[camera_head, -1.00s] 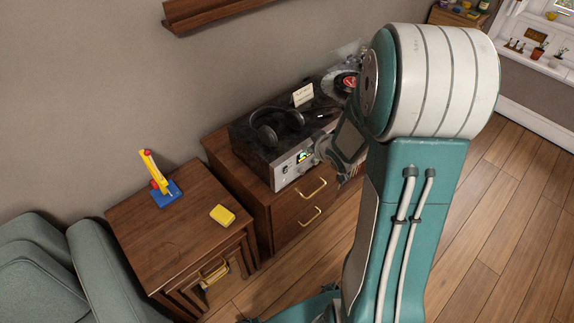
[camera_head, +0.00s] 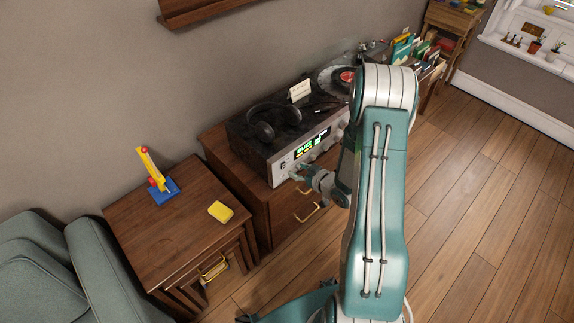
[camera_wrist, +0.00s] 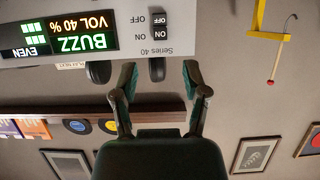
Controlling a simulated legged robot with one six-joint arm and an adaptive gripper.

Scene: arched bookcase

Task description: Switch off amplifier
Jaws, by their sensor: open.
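The amplifier (camera_head: 284,165) sits on a wooden drawer cabinet, its front panel facing right and toward me. Its display (camera_head: 312,145) is lit. The wrist view is upside down; there the display (camera_wrist: 85,32) reads BUZZ, VOL 40 % and EVEN. A small dark switch (camera_wrist: 159,27) sits beside it, with ON and OFF lettering; its position is hard to tell. My gripper (camera_head: 306,174) is in front of the panel near its left end. In the wrist view my gripper (camera_wrist: 160,75) is open and empty, its fingertips apart and in line with the switch. Contact is not visible.
Black headphones (camera_head: 270,122) and a small card (camera_head: 300,91) are on the amplifier. A turntable (camera_head: 338,78) stands behind it. A nightstand (camera_head: 150,225) at left holds a yellow block (camera_head: 220,211) and a blue-based toy (camera_head: 166,191). The floor at right is clear.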

